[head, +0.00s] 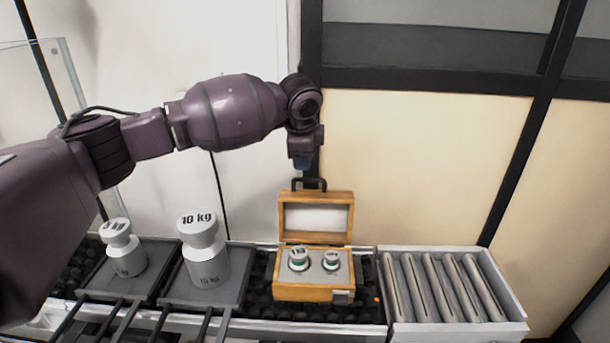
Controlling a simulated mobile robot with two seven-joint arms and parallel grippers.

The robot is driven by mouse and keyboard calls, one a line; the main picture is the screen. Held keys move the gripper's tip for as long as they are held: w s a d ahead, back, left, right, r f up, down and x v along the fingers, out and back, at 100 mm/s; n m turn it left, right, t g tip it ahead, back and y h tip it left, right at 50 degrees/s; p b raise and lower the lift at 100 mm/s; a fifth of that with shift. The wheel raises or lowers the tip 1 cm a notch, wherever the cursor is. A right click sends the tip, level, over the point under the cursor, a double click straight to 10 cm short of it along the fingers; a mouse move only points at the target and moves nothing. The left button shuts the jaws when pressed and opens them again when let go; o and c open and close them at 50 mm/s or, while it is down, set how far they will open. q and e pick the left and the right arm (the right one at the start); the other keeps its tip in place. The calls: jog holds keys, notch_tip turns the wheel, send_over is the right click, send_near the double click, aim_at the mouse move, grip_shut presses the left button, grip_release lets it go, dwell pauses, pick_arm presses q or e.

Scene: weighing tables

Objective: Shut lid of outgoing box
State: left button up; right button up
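The outgoing box (316,293) is a wooden case on the dark studded conveyor bed. Its lid (316,238) stands raised at the back, with a pale inner panel facing me. Two small weights with green bands, the left weight (298,259) and the right weight (331,261), sit inside the box. My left gripper (309,184) points down just behind and above the lid's top edge. Its dark fingers are small here, and I cannot tell whether they touch the lid or how far they are apart. My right gripper is not in view.
A large 10 kg weight (205,250) and a smaller weight (123,248) stand on dark plates left of the box. A metal roller tray (388,250) is close on the right. A wall panel (420,170) rises behind.

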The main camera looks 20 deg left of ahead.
pick_arm(q)
jog(key=b, duration=0.2)
send_over(303, 191)
notch_tip(303, 191, down, 7)
jog(key=shift+s+d, duration=0.1)
jog(key=shift+s, duration=0.05)
grip_shut()
